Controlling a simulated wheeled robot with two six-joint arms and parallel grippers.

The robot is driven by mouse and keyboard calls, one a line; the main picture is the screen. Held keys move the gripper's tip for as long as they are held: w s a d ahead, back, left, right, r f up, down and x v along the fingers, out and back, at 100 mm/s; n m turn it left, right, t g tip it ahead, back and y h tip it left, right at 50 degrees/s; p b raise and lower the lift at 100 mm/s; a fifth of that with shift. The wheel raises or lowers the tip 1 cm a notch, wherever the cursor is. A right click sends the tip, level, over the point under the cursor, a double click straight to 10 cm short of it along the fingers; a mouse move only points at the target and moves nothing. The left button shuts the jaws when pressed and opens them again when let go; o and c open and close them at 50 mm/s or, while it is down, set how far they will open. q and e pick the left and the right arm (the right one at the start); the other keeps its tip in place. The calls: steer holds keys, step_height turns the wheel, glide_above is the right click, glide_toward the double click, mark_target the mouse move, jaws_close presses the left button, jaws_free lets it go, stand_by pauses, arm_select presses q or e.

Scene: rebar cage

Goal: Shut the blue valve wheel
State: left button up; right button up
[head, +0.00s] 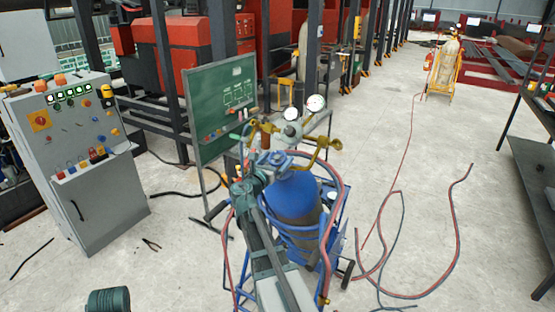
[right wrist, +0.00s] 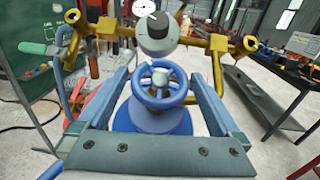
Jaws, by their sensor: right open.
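The blue valve wheel (right wrist: 160,88) sits on top of a blue gas cylinder (head: 295,197), below a grey knob (right wrist: 156,33) and brass fittings (right wrist: 220,42). My right gripper (head: 262,168) reaches the cylinder top from the front in the head view. In the right wrist view my right gripper (right wrist: 160,72) is open, with one finger on each side of the wheel. Gaps show between the fingers and the rim, so they look apart from it. In the head view my right arm and gripper partly hide the valve area. My left gripper is not seen.
Two gauges (head: 316,103) and brass pipes stand just above the wheel. A blue cart (head: 337,215) with red hoses (head: 455,225) holds the cylinder. A green board (head: 219,105) stands behind left, and a grey control cabinet (head: 85,190) at left.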

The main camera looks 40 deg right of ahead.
steer(key=shift+w+d, duration=0.15)
steer(key=shift+d, duration=0.2)
steer(key=c, duration=1.2)
steer(key=shift+o, duration=0.2)
